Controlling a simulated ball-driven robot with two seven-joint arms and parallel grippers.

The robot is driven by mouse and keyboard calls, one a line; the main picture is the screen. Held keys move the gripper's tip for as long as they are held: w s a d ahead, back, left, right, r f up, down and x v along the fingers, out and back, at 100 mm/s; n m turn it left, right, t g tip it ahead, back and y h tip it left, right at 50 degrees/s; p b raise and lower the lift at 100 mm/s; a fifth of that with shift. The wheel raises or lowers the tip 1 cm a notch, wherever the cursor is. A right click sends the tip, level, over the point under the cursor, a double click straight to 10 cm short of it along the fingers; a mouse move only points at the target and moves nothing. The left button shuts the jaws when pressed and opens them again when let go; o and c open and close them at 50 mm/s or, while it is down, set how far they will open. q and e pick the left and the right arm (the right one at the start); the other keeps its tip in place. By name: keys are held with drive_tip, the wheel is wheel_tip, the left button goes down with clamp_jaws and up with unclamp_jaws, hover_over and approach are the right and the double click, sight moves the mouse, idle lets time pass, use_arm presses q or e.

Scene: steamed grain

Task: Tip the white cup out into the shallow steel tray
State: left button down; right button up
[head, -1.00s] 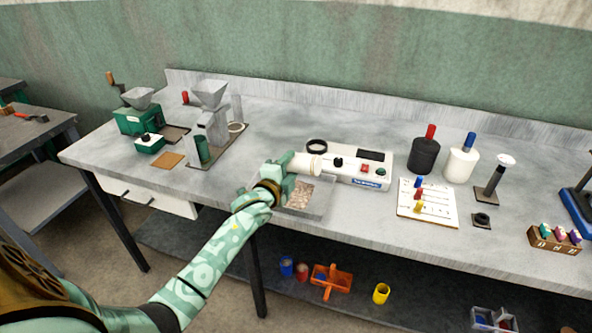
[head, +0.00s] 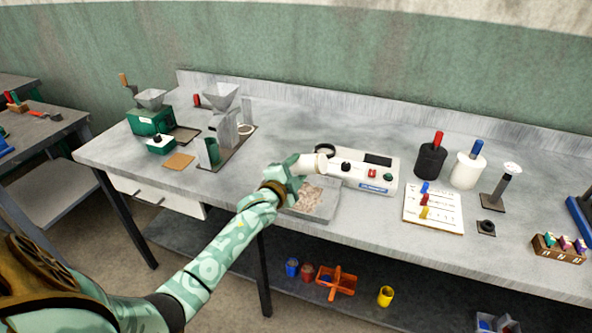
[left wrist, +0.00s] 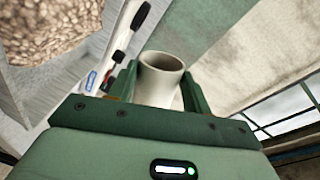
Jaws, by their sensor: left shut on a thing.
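The white cup (head: 315,164) is held by my left gripper (head: 299,167) beside the tray's back edge. It looks tipped over on its side in the head view, pointing right. In the left wrist view the cup (left wrist: 160,85) sits between the two fingers (left wrist: 156,92), and its visible inside looks empty. The shallow steel tray (head: 331,203) stands on the bench below and in front of my gripper, with pale brown grain (head: 307,200) in it. The grain also shows in the left wrist view (left wrist: 50,30). My right gripper is out of view.
A white instrument (head: 360,172) with a black ring stands just right of the cup. A steel hopper stand (head: 222,115) and a green grinder (head: 150,120) are to the left. Black and white bottles and a peg board (head: 433,210) are to the right. The bench's back middle is clear.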

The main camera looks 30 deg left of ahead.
use_arm(q)
wheel_tip(320, 180, up, 8)
drive_tip(key=m+y+p, duration=0.2)
drive_tip(key=m+p, duration=0.4)
drive_tip(key=m, duration=1.5)
drive_tip(key=shift+t, duration=0.3)
